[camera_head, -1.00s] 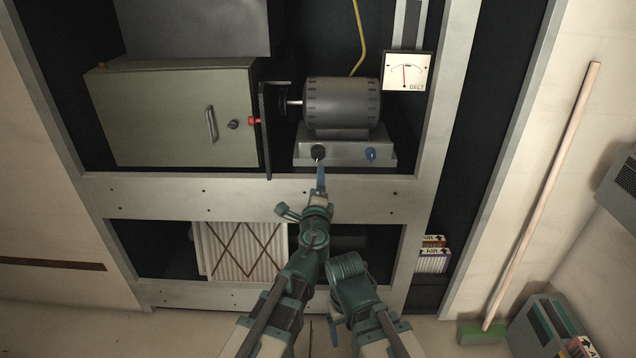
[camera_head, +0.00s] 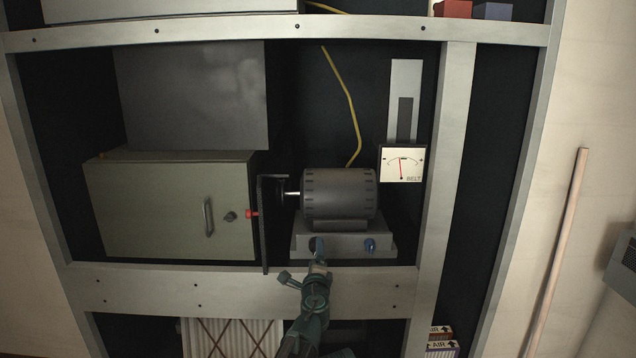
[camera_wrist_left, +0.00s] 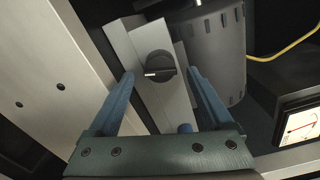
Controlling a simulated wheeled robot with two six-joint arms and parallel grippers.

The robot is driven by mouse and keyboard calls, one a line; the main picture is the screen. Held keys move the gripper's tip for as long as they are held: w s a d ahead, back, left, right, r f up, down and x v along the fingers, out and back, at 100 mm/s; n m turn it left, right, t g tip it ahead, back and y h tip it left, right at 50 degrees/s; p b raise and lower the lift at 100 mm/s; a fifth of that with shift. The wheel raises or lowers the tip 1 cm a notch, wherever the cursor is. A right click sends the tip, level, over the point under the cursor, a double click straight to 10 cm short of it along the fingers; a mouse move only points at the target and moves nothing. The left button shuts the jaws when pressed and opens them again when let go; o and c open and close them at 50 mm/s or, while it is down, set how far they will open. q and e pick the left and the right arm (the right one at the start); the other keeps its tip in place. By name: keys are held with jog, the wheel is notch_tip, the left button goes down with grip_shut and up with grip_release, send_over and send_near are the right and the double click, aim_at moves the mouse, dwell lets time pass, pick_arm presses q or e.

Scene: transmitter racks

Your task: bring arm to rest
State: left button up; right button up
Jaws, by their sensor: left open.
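My left gripper (camera_head: 318,250) reaches up to the front of the motor's base in the head view. In the left wrist view my left gripper (camera_wrist_left: 162,82) is open, its two blue fingers on either side of a black knob (camera_wrist_left: 159,66) with a white mark. I cannot tell whether the fingers touch it. The knob sits on the pale base (camera_head: 345,247) under a grey motor (camera_head: 340,195). In the head view the gripper hides most of the knob. My right gripper does not show clearly.
A blue knob (camera_head: 369,245) is on the same base. A BELT gauge (camera_head: 402,164) hangs to the right, a green cabinet (camera_head: 165,215) with a red button stands left. A rack rail (camera_head: 230,291) runs below. A pole (camera_head: 560,250) leans at the far right.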

pick_arm(q)
jog(key=shift+w, duration=1.45)
jog(key=shift+s, duration=0.1)
